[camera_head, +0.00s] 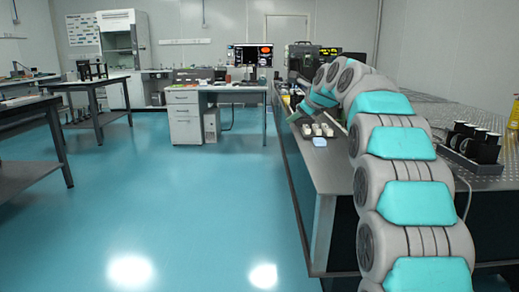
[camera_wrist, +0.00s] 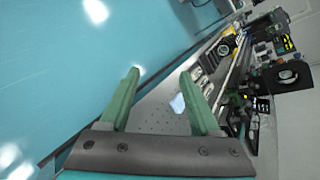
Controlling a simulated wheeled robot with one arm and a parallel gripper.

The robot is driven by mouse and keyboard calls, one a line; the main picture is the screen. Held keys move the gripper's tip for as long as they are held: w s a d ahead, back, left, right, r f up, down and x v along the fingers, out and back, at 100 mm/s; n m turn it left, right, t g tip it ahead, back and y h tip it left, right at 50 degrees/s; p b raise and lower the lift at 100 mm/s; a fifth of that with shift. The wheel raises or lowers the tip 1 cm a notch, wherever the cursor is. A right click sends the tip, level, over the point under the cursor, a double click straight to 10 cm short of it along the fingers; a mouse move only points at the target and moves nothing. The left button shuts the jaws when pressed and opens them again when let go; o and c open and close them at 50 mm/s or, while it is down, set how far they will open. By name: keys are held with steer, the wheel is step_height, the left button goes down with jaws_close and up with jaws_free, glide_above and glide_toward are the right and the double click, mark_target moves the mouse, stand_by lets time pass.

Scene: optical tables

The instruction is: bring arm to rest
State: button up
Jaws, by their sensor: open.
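My arm, grey with teal panels, rises at the right of the head view and bends over the optical table (camera_head: 333,176). My gripper (camera_wrist: 160,85) shows in the wrist view with two green fingers spread wide apart and nothing between them. The gripper is above the table's near left edge, which runs diagonally behind the fingers in the wrist view.
Small white-topped parts (camera_head: 317,130) and a pale blue piece (camera_head: 319,142) lie on the table near the gripper. A row of black mounts (camera_head: 470,145) stands at right. A white desk (camera_head: 235,88) and dark tables (camera_head: 90,85) stand beyond. The teal floor (camera_head: 190,190) is clear.

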steer(key=s+d+f+n+g+h, duration=0.1)
steer(key=s+f+n+g, duration=0.3)
steer(key=s, duration=1.6)
steer(key=s+d+f+n+g+h, duration=0.1)
steer(key=s+f+n+g, duration=0.4)
steer(key=s+f+n, duration=0.7)
steer(key=s+d+f+n+g+h, duration=0.1)
steer(key=s+f+n+g, duration=0.3)
steer(key=s+f, duration=1.2)
steer(key=s+n, duration=0.4)
steer(key=s, duration=1)
steer(key=shift+s+f+h, duration=0.2)
steer(key=shift+f+h, duration=0.2)
